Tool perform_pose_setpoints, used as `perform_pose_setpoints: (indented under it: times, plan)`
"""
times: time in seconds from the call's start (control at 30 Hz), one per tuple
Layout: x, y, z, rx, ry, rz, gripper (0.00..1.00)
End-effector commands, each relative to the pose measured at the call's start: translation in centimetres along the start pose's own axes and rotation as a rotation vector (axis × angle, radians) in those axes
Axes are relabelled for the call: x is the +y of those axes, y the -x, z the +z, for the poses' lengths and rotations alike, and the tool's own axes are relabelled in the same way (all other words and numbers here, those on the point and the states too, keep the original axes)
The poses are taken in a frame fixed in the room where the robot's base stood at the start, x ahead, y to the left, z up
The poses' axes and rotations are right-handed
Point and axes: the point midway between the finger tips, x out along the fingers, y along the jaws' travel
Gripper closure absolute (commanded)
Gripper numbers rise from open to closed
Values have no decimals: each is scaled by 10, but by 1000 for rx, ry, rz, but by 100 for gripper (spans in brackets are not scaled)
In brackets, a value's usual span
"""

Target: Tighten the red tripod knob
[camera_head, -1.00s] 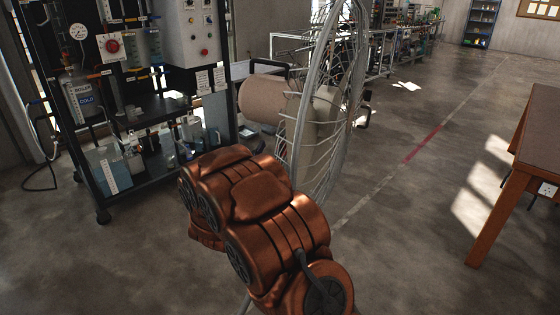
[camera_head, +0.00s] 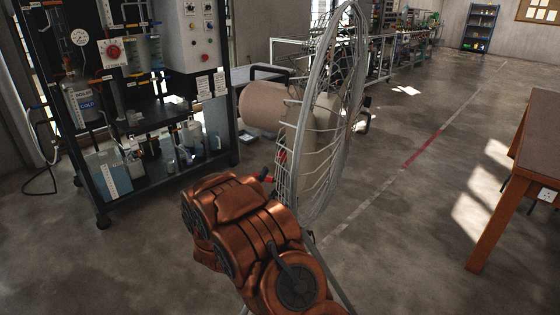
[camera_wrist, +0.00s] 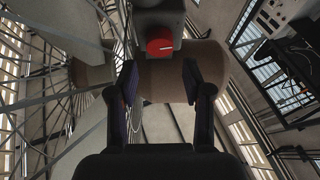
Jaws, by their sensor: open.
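The red knob (camera_wrist: 159,46) shows in the wrist view as a round red face with a pale line across it. It sits at the end of a grey housing, in front of a tan cylinder. My gripper (camera_wrist: 159,82) is open and empty. Its two dark fingers stand apart, below the knob in the picture and not touching it. In the head view, a small red patch (camera_head: 283,157) shows beside the large fan (camera_head: 320,130); I cannot tell for certain that it is the knob. My copper arm hides most of the gripper there.
The fan's wire cage stands close to my arm. A black rack (camera_head: 165,180) with bottles and gauges stands at the left. A wooden table (camera_head: 520,165) is at the right. The floor between table and fan is clear.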

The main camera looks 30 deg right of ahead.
Motion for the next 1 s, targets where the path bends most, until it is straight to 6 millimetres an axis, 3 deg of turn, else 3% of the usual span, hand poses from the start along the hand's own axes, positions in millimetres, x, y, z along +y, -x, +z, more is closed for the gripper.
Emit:
perform_pose_setpoints:
  times: [0.2,0.43,0.9,1.0]
  plan:
    - [2,-31,-2,0,1,2,50]
    - [1,-54,-1,-2,0,2,50]
    - [0,-62,0,-2,1,-1,50]
    - [0,-62,0,-2,1,-1,59]
